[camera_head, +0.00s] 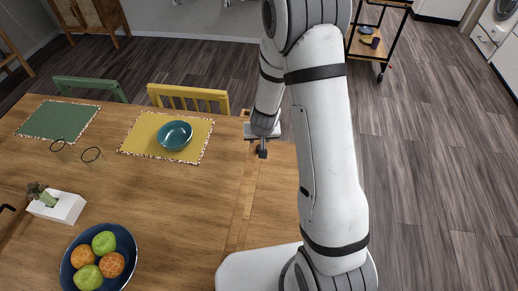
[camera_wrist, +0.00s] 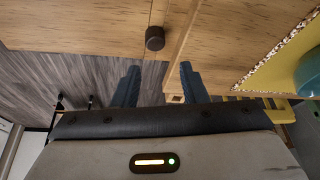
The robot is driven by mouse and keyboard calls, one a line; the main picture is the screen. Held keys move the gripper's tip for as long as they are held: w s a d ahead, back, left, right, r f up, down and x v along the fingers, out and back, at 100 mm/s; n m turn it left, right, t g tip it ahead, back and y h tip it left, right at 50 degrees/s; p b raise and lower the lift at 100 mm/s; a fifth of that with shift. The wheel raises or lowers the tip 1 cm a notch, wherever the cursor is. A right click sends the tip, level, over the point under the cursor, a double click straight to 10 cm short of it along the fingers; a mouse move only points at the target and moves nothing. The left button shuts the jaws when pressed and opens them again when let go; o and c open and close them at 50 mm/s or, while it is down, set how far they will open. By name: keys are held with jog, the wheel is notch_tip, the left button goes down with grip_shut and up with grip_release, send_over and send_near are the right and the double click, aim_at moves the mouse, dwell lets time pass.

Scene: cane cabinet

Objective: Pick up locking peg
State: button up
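A dark round knob, which looks like the locking peg (camera_wrist: 155,38), shows in the wrist view at a narrow wooden strip of the table. My gripper (camera_wrist: 157,68) is open and empty, one finger on each side. The peg lies ahead of the gap between the fingertips, roughly in line with it, and appears apart from both. In the head view my gripper (camera_head: 262,149) is at the table's right part, near the far edge. There the peg cannot be told apart from the dark fingers.
The wooden table (camera_head: 190,225) holds a teal bowl (camera_head: 174,135) on a yellow placemat (camera_head: 137,137), a fruit bowl (camera_head: 65,270) and a white planter (camera_head: 66,208). Yellow (camera_head: 205,96) and green (camera_head: 88,85) chairs stand behind. A cart (camera_head: 380,40) stands at the back right.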

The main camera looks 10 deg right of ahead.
jog(key=b+x, duration=0.1)
jog(key=x, duration=0.2)
jog(key=b+x, duration=0.1)
jog(key=x, duration=0.2)
jog(key=s+b+x, duration=0.1)
jog(key=x, duration=0.2)
jog(key=shift+w+d+f+b, duration=0.15)
jog(key=shift+d+f+b, duration=0.2)
jog(key=shift+f, duration=0.1)
jog(key=shift+c, duration=0.3)
jog(key=c, duration=0.7)
jog(key=shift+o, duration=0.2)
jog(key=shift+r, duration=0.1)
notch_tip(320, 180, up, 10)
jog(key=p, duration=0.7)
jog(key=shift+p, duration=0.3)
